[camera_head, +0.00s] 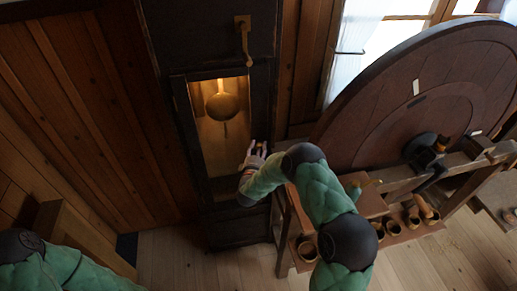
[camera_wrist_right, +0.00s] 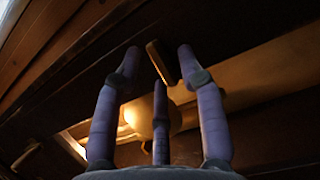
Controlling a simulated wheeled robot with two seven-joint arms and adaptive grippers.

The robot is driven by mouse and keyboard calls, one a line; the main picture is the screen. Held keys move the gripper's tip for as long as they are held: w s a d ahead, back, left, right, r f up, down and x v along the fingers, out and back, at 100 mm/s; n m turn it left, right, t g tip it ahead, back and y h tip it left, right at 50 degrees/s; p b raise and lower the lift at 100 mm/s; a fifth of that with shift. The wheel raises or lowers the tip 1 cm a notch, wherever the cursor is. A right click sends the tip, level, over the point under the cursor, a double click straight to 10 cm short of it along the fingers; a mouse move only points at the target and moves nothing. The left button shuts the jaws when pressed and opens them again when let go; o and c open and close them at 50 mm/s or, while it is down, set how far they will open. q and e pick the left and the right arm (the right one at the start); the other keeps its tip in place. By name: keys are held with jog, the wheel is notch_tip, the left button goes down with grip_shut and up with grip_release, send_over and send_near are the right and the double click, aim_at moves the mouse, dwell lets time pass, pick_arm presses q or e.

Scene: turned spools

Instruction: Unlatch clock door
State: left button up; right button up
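The clock is a tall dark case with a glazed door (camera_head: 183,115). Behind the lit glass hangs a round brass pendulum (camera_head: 222,106). My right gripper (camera_head: 257,147) is at the right edge of the door, level with the lower part of the window. A small brass piece, apparently the latch (camera_head: 261,146), shows at its fingertips. In the right wrist view, the three fingers are spread apart, and a narrow brass bar (camera_wrist_right: 159,62) lies between the two outer fingertips; I cannot tell whether they touch it. The door looks shut. My left arm shows at bottom left, its gripper out of frame.
A brass handle (camera_head: 244,38) hangs on the case above the door. To the right stands a large wooden wheel (camera_head: 375,95), with a bench (camera_head: 370,204) holding several turned wooden pieces close by my right arm. Bare floor (camera_head: 170,257) lies in front of the clock.

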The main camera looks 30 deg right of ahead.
grip_shut()
